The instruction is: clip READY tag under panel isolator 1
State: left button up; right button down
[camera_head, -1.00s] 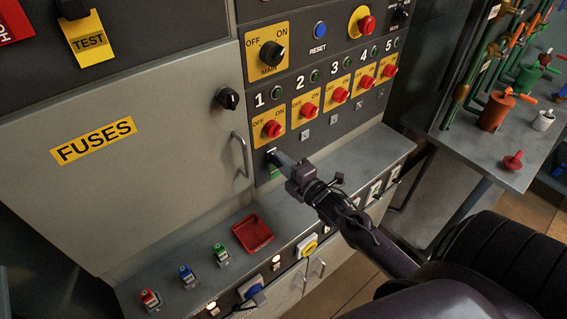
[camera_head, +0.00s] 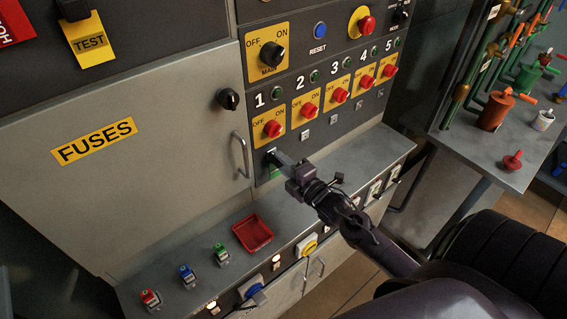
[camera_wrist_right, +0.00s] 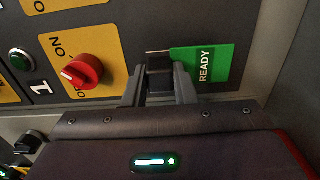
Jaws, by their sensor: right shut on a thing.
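The panel isolator 1 (camera_head: 273,128) is a red knob on a yellow OFF/ON plate under the number 1; it also shows in the right wrist view (camera_wrist_right: 82,71). My right gripper (camera_head: 275,156) is at the dark panel just below it. In the right wrist view my right gripper (camera_wrist_right: 160,72) is shut on the dark clip end of the green READY tag (camera_wrist_right: 203,67). The tag lies close along the panel, and a thin wire shows by its clip. In the head view only a bit of the green tag (camera_head: 274,172) shows below the fingers. My left gripper is out of view.
A grey ledge (camera_head: 330,185) runs below the panel, with a red tray (camera_head: 253,233) and small coloured clamps left of it. The fuse door handle (camera_head: 241,154) sticks out left of my right gripper. Small square holders (camera_head: 305,135) sit under the other isolators.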

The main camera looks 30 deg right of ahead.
jog(key=shift+w, duration=0.6)
jog(key=c, duration=1.1)
grip_release()
jog(key=shift+s, duration=0.1)
jog(key=s+b, duration=0.2)
jog(key=s, duration=0.5)
jog(key=shift+s+d, duration=0.25)
jog(key=shift+s, duration=0.05)
